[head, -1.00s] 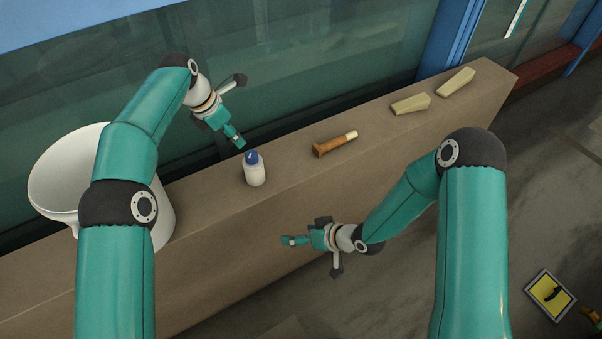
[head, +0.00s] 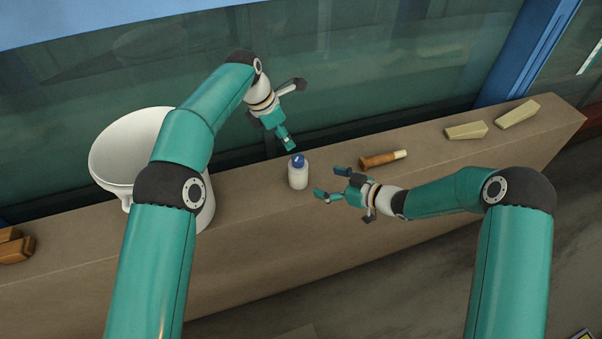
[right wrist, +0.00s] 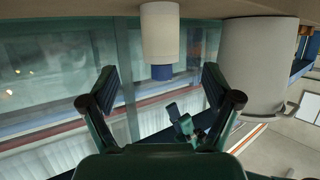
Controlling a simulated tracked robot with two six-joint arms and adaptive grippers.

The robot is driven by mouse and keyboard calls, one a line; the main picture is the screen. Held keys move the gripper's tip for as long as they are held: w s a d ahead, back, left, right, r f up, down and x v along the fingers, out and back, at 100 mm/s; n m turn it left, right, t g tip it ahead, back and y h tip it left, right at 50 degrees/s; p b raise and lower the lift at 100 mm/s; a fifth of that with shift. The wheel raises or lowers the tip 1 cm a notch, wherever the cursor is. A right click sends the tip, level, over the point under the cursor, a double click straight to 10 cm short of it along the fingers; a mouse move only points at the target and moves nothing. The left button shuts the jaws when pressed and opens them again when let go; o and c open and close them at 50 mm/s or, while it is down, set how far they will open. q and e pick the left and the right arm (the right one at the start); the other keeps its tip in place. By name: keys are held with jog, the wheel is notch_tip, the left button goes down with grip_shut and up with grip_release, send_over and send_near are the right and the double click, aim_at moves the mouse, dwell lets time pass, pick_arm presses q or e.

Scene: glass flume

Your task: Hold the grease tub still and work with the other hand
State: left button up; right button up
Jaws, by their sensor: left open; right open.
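The grease tub, a small white container with a blue cap (head: 298,174), stands upright on the ledge in the head view. In the right wrist view the tub (right wrist: 160,32) appears upside down, ahead of and between my open fingers. My left gripper (head: 289,144) is open just behind the cap; I cannot tell whether it touches. My right gripper (head: 327,184) is open, to the right of the tub and apart from it. The left gripper also shows beyond the tub in the right wrist view (right wrist: 184,122).
A brown tool with a pale end (head: 383,158) lies on the ledge (head: 260,255) behind the right gripper. Two pale wedges (head: 466,130) (head: 517,114) lie farther right. A white bucket (head: 112,160) stands left, partly hidden by my left arm. Brown blocks (head: 14,246) sit far left. Glass (head: 380,60) rises behind.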

aim_at(298, 173)
jog(key=x, duration=1.1)
jog(key=shift+a+f, duration=0.1)
jog(key=shift+a, duration=0.05)
